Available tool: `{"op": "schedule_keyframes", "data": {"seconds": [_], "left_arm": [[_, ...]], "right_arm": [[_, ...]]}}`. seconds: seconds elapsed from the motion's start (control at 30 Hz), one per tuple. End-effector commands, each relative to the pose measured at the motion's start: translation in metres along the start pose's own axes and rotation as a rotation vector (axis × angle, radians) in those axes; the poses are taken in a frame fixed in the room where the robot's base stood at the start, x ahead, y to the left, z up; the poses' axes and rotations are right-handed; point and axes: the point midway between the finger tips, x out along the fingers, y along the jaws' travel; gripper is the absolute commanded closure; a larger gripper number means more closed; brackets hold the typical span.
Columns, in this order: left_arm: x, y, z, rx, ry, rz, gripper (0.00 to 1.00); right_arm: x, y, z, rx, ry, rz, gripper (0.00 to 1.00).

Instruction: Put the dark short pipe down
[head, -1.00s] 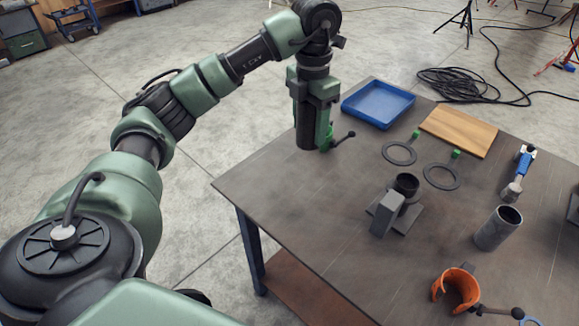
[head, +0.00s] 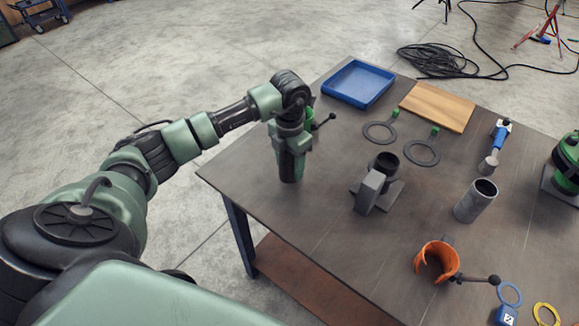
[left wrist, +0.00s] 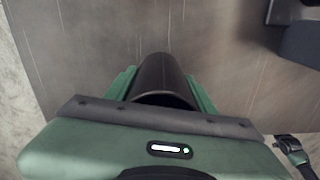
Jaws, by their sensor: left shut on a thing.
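My left gripper (head: 290,162) is shut on the dark short pipe (head: 291,177), pointing down over the left part of the table. The pipe is upright, mostly hidden by the gripper in the head view; its lower end shows at or just above the tabletop, and I cannot tell whether it touches. In the left wrist view the dark pipe (left wrist: 161,76) lies between the green fingers of my left gripper (left wrist: 160,85). My right gripper is not in view.
Right of the gripper stands a grey block fixture with a dark ring (head: 385,162). Behind are a blue tray (head: 352,83) and a wooden board (head: 438,106). A grey pipe (head: 475,203) and an orange clamp (head: 437,262) stand farther right. The tabletop (head: 290,225) in front is clear.

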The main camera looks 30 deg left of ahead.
Motion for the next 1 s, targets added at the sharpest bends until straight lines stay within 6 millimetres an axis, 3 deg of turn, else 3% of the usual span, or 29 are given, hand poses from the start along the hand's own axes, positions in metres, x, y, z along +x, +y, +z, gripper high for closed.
{"op": "schedule_keyframes", "data": {"seconds": [0.13,0.47,0.5,0.57,1.0], "left_arm": [[0.017,-0.001,0.000,-0.001,0.000,-0.001,1.00],[0.022,0.000,0.001,0.000,-0.002,0.000,1.00],[0.023,0.000,0.000,0.000,-0.001,0.000,0.44],[0.022,0.000,0.000,0.000,-0.001,0.000,0.27],[0.015,0.000,0.001,0.000,-0.002,0.001,0.24]], "right_arm": [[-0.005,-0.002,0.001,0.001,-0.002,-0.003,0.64],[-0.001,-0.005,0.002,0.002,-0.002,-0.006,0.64],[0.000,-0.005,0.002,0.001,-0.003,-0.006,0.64],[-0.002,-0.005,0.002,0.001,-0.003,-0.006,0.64],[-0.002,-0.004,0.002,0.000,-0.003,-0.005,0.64]]}}
